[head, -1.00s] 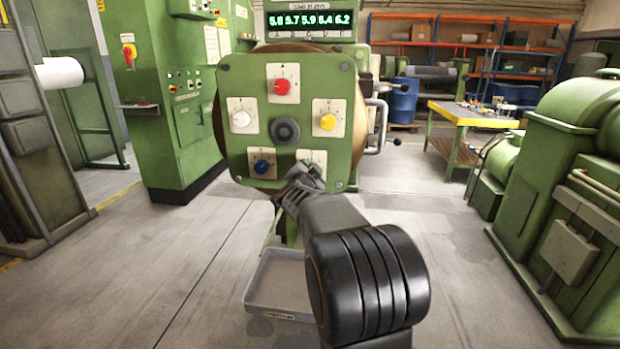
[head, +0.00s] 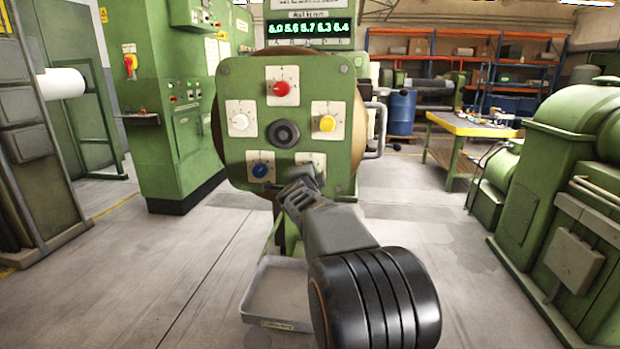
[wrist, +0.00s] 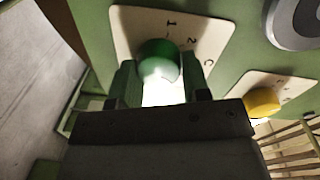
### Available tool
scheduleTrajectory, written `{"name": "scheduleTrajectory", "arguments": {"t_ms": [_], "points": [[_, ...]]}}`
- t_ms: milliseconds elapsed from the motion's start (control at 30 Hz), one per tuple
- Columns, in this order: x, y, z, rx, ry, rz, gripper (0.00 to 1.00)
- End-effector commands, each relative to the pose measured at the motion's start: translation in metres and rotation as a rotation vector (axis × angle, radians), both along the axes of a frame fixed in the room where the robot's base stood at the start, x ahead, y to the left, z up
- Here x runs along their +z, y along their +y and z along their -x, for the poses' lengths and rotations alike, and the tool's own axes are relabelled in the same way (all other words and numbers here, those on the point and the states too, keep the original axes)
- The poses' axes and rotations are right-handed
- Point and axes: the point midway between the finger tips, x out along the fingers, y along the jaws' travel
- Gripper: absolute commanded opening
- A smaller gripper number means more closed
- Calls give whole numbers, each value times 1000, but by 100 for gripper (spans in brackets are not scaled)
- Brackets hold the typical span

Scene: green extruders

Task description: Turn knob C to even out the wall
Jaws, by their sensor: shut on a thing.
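A green panel (head: 235,95) carries knobs on pale dial plates. In the wrist view, a green knob (wrist: 158,58) on a dial plate (wrist: 130,20) with "1", "2" and what looks like a "C" sits between the fingers of my gripper (wrist: 162,82). My gripper is shut on this knob. In the head view, my gripper (head: 302,175) reaches the panel's lower right plate (head: 317,158) and hides the green knob. The display (head: 310,29) above shows a row of green numbers, roughly 5.6 to 6.4 where legible.
Near the green knob are a blue knob (head: 260,170), a white knob (head: 239,122), a red knob (head: 281,88), a yellow knob (head: 327,123) and a dark central hub (head: 284,133). A grey tray (head: 280,295) stands below. A green machine (head: 570,200) stands at the right.

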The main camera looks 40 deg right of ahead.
Motion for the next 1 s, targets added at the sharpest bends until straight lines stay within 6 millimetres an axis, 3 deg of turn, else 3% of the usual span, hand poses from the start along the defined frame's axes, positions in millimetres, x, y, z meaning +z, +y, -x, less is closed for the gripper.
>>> {"name": "scheduleTrajectory", "arguments": {"t_ms": [367, 400, 633, 1000], "points": [[0, 0, 0, -1, -2, -3, 19], [0, 0, 0, -1, -2, -3, 44], [0, 0, 0, 0, -2, -2, 66], [2, 5, 4, 1, -3, -1, 69]]}}
